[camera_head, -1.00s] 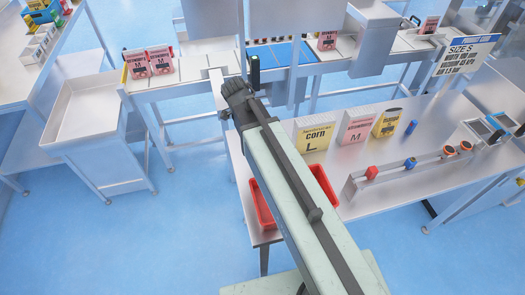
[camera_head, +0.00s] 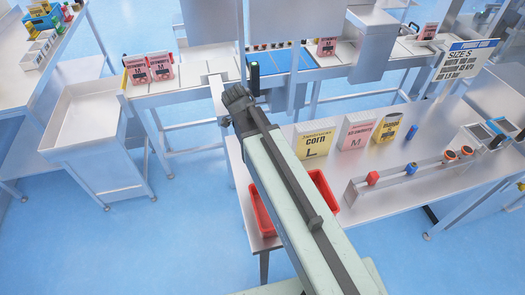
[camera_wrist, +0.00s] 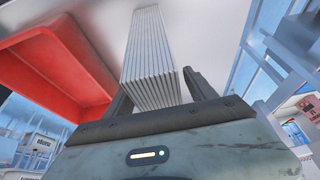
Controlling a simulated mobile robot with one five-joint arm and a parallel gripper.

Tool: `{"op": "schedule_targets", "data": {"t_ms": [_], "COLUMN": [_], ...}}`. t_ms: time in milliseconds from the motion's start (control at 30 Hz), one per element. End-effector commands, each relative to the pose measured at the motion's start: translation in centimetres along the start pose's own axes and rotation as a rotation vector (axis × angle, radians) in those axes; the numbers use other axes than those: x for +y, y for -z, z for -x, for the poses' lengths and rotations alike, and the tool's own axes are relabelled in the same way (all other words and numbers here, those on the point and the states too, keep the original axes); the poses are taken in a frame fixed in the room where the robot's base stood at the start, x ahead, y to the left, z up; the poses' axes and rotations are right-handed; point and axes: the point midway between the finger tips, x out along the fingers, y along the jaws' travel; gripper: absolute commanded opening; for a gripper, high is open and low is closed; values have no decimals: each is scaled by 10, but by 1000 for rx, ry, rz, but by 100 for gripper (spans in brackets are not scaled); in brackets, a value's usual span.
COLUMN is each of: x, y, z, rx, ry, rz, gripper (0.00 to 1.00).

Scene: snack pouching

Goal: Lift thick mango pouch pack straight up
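In the wrist view a thick stack of white, thin layers (camera_wrist: 150,55), fitting the mango pouch pack, stands between the two dark fingers of my gripper (camera_wrist: 158,82). The pack's far end reaches the top of the picture. In the head view my arm hides the gripper and the pack.
A red bin is close at the left in the wrist view (camera_wrist: 75,65); in the head view my arm partly covers red bins (camera_head: 323,188) on the metal table (camera_head: 395,165). Corn (camera_head: 314,145) and strawberry (camera_head: 355,134) pouches stand nearby, with a rail of knobs (camera_head: 410,178) to the right.

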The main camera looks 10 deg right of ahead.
Motion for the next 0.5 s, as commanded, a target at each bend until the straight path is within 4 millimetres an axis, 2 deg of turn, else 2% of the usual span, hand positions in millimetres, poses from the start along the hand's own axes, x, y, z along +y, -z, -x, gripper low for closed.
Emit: {"op": "schedule_targets", "data": {"t_ms": [33, 200, 500], "x": [0, 0, 0], "y": [0, 0, 1], "z": [0, 0, 3], "rx": [0, 0, 0], "ry": [0, 0, 0], "rz": [0, 0, 0], "gripper": [50, 2, 0]}}
